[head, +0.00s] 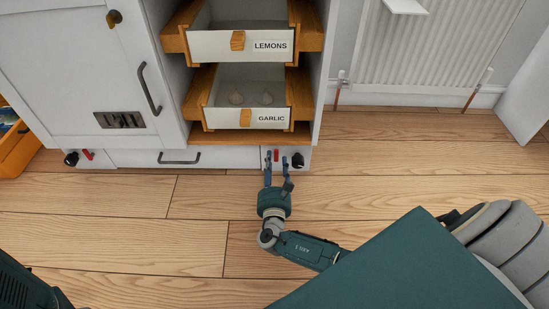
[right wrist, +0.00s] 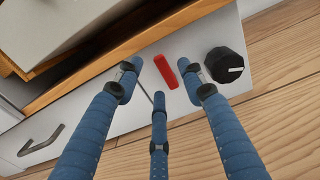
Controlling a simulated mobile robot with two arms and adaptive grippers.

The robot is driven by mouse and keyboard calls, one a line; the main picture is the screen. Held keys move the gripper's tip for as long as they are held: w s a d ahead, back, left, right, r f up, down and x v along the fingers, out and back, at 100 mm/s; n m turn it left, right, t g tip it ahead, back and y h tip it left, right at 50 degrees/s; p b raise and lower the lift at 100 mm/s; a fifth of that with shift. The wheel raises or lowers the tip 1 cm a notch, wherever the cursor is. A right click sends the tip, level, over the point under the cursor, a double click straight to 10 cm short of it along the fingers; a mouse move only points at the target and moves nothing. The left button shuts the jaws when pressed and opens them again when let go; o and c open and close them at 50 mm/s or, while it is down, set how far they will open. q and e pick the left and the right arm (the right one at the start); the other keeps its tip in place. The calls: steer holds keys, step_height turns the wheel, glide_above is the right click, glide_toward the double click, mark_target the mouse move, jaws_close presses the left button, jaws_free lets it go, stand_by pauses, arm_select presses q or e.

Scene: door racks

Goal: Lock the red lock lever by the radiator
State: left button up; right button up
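The red lock lever (head: 276,155) nearer the radiator is on the white bottom panel of the cabinet, left of a black knob (head: 297,160). In the right wrist view the red lever (right wrist: 166,71) is tilted and lies between the blue fingertips. My right gripper (head: 271,158) is open around it, with its fingers spread in the right wrist view (right wrist: 163,80). I cannot tell whether any finger touches the lever. My left gripper is not in view.
A second red lever (head: 88,154) and black knob (head: 71,159) are at the panel's left end. Open drawers labelled LEMONS (head: 270,46) and GARLIC (head: 270,117) jut out above. The radiator (head: 430,45) is at the right. The wooden floor in front is clear.

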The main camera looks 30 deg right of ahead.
steer(key=shift+v, duration=2.45)
